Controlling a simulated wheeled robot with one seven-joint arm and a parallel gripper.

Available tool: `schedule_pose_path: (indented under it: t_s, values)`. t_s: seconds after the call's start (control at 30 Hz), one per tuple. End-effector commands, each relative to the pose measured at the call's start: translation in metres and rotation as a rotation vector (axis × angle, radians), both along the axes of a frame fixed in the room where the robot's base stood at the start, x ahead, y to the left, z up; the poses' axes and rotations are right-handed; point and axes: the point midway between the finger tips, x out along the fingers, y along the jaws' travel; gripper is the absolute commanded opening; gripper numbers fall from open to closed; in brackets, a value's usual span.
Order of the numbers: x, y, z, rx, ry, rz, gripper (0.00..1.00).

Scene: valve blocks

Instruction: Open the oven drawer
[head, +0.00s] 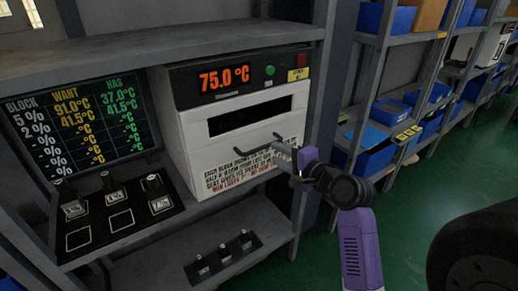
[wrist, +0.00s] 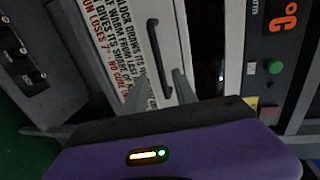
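The oven (head: 245,122) is a white box with a dark top panel reading 75.0 °C, standing on the grey shelf. Its drawer front has a dark slot and, below it, a dark bar handle (head: 257,146); the drawer looks shut. My gripper (head: 281,152) is at the right end of the handle, in front of the printed text. In the wrist view, the handle (wrist: 154,50) runs lengthwise and its near end lies between my two spread fingertips (wrist: 160,80). The fingers are apart, with visible gaps to the bar. Whether either touches it is unclear.
A board of block percentages and temperatures (head: 80,125) stands left of the oven. Several valve blocks sit on a black tray (head: 120,222) in front of it. A lower shelf holds another small rack (head: 222,258). Shelves with blue bins (head: 375,155) stand right; green floor is open between.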

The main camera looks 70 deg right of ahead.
Motion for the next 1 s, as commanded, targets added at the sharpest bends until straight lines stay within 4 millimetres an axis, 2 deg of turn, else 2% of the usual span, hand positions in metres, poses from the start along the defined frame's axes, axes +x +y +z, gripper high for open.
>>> schedule_pose_path:
  t_s: [0.5, 0.9, 1.0]
  values:
    - [0.056, -0.035, -0.012, -0.001, -0.001, -0.002, 0.34]
    - [0.063, -0.039, -0.015, -0.002, -0.001, -0.002, 0.34]
    - [0.063, -0.039, -0.015, -0.002, -0.001, -0.002, 0.16]
